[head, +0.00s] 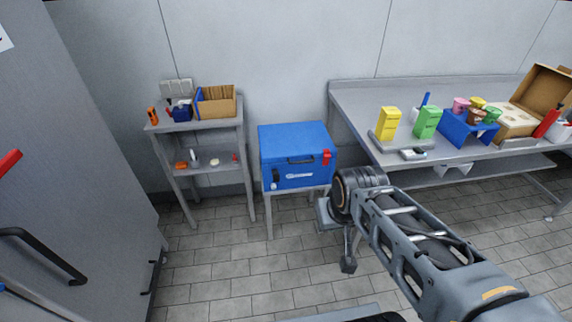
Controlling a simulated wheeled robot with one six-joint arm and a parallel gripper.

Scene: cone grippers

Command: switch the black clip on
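A blue lidded box (290,140) stands on a small grey stand in the middle of the head view. A small dark piece (273,173) sits low on the left of its front face; it may be the black clip, but it is too small to tell its position. A red latch (327,157) is at the front right, and a dark handle bar lies across the front. My gripper (337,238) hangs at the end of my arm, right of and below the box, apart from the dark piece. Its finger opening is not clear, and no held thing shows.
A grey shelf (200,126) with a cardboard box (216,101) and small items stands left of the blue box. A grey workbench (360,97) with cartons and a blue tray (468,130) stands right. A large grey cabinet (90,130) is far left. Tiled floor in front is clear.

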